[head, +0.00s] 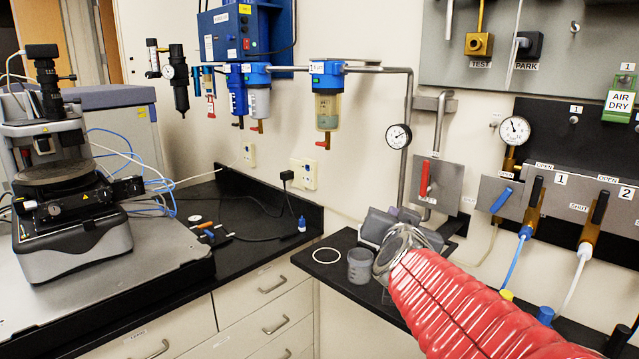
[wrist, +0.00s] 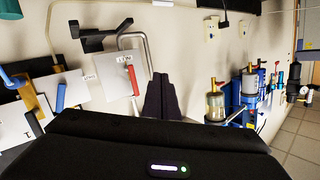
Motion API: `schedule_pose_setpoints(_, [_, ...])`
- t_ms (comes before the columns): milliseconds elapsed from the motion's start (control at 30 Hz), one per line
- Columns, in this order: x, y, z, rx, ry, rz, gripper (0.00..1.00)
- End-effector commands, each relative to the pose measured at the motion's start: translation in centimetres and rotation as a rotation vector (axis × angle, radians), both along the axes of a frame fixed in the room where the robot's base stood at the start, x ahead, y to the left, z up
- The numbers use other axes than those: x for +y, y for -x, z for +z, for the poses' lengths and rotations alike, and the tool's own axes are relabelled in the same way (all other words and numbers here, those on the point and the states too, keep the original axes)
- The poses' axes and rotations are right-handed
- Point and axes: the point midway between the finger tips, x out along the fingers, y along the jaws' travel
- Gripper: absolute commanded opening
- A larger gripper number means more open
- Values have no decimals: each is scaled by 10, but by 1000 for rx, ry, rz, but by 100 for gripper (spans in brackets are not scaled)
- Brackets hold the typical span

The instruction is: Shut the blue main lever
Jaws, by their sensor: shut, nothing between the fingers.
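The blue main lever (head: 501,200) is a short blue handle on a grey plate on the back wall. It slants, upper end to the right, below an "OPEN" label. In the wrist view the blue lever (wrist: 60,98) is at the left, and the picture is turned over. My gripper (wrist: 160,77) is shut and empty, its dark fingers together. The fingertips appear apart from the lever, to its right in the wrist view. In the head view my red-sleeved arm ends left of and below the lever; the fingertips are hard to make out there.
A red lever (head: 424,178) is on another plate left of the blue one; its plate (wrist: 115,78) shows beside my fingers. Black-handled valves (head: 535,192) with hoses stand to the right. A pressure gauge (head: 398,136) and pipes are nearby. A beaker (head: 360,266) stands on the black bench.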

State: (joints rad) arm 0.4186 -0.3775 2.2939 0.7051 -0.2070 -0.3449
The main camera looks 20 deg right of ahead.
Motion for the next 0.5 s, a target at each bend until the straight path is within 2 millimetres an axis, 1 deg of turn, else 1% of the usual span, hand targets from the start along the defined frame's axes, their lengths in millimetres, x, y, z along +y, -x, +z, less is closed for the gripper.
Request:
schedule_pose_setpoints(33, [29,-3,-6,34,-9,79,0])
schedule_pose_setpoints(67, [44,-3,-12,61,-13,123,0])
schedule_pose_setpoints(100, [65,-2,-19,96,-20,181,0])
schedule_pose_setpoints(167, [94,1,-32,152,-30,263,0])
schedule_pose_setpoints(200, [112,6,-41,194,-35,309,0])
schedule_pose_setpoints(267, [139,16,-54,257,-41,380,0])
schedule_pose_setpoints(300, [155,23,-64,302,-44,425,0])
schedule_pose_setpoints(367, [177,37,-78,371,-44,486,0])
schedule_pose_setpoints(400, [190,48,-88,419,-44,524,0])
schedule_pose_setpoints(467, [208,66,-103,495,-41,575,0])
schedule_pose_setpoints(500, [217,79,-112,545,-38,603,0])
